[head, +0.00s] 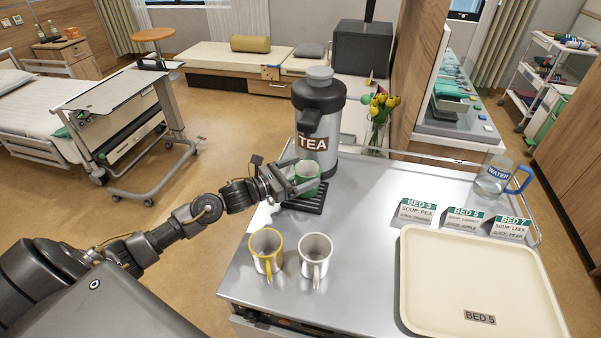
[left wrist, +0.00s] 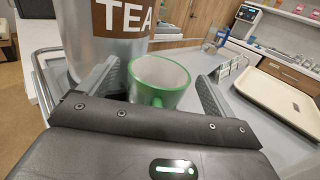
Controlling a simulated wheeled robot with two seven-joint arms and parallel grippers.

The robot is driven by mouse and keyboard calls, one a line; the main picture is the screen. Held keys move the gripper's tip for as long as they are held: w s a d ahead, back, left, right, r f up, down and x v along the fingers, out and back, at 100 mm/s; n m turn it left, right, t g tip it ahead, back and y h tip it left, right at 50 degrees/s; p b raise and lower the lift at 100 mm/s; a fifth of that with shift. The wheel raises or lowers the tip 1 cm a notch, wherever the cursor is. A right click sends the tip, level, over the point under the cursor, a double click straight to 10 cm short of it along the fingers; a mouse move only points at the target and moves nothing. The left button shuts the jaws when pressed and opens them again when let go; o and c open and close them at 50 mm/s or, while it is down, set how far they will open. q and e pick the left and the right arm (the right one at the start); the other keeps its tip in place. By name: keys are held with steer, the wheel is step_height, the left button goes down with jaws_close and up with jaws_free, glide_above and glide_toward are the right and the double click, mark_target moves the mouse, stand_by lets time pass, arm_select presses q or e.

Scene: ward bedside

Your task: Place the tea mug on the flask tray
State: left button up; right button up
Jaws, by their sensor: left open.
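A green mug (head: 306,178) with a white inside stands upright at the black slatted flask tray (head: 308,205), below the spout of the flask marked TEA (head: 318,115). It appears to rest on the tray; its base is partly hidden. My left gripper (head: 290,180) is open, with its fingers on either side of the mug. In the left wrist view the green mug (left wrist: 160,82) sits between the spread fingers (left wrist: 155,90), with its handle toward my palm. Contact with the fingers cannot be told. My right gripper is not in view.
A yellow-rimmed mug (head: 266,251) and a white mug (head: 315,256) stand near the trolley's front left. A cream tray marked BED 5 (head: 480,280), bed cards (head: 463,218) and a water jug (head: 497,176) are on the right. The middle of the trolley top is clear.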

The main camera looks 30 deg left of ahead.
arm_select(q)
steer(key=shift+r, duration=0.2)
steer(key=b+v, duration=0.1)
steer(key=v, duration=0.4)
steer(key=b+v, duration=0.2)
steer(key=v, duration=0.3)
steer(key=shift+s+a+f, duration=0.2)
steer(key=shift+s+f, duration=0.05)
steer(key=shift+s+a+r, duration=0.2)
steer(key=shift+s+a, duration=0.15)
steer(key=shift+s, duration=0.25)
